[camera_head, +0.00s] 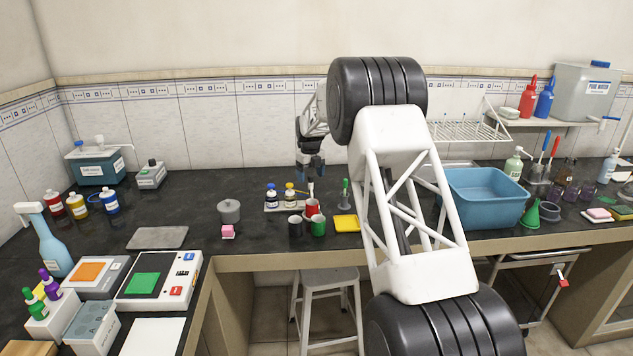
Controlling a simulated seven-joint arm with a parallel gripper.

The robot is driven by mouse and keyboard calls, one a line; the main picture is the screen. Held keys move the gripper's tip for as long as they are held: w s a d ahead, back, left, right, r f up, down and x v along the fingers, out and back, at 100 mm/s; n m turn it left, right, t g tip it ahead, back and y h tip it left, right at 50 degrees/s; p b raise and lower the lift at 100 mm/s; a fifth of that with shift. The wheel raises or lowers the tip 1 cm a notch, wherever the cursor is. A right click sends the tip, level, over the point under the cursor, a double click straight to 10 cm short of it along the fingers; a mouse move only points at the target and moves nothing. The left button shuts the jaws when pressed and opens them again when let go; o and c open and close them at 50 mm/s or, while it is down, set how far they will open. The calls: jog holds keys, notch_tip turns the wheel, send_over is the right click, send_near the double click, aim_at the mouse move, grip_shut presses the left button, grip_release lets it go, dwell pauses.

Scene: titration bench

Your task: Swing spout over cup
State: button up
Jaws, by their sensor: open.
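My gripper (311,174) hangs fingers-down above the middle of the bench, open, with nothing visible between its fingers. At the far left, a teal box (98,171) has a white spout-like fitting (98,141) on top. At the far right, a water tank (588,92) on the shelf has a small tap (608,120). I cannot tell which spout or cup the task names.
A small rack with two dropper bottles (271,196) stands left of the red cup. A blue basin (483,200) is to the right. My arm hides part of the bench. The bench is fairly clear at centre left.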

aim_at(311, 177)
jog(key=shift+r, duration=3.4)
jog(key=shift+s+d+r, duration=0.1)
jog(key=shift+s+r, duration=0.2)
jog(key=shift+r, duration=0.05)
jog(key=s+d+r+n, duration=0.3)
jog(key=s+r+n, duration=0.25)
jog(key=s, duration=0.65)
jog(key=s+d+r+n+t, duration=0.15)
jog(key=s+r+n, duration=0.35)
jog(key=s, duration=0.6)
jog(key=s+d+r+n, duration=0.35)
jog(key=s+r, duration=0.25)
jog(key=s, duration=0.6)
jog(key=s+d+f+n, duration=0.1)
jog(key=s+f+n, duration=0.2)
jog(key=s, duration=1)
jog(key=s+d+f+n, duration=0.1)
jog(key=s+f+n, duration=0.1)
jog(key=s+n, duration=0.5)
jog(key=s+d+f+n+t, duration=0.1)
jog(key=s+f+n, duration=0.2)
jog(key=s, duration=1.6)
jog(key=n, duration=0.2)
jog(key=shift+s+d+f+n, duration=0.3)
jog(key=shift+s+d+n, duration=0.05)
jog(key=shift+s+n, duration=0.05)
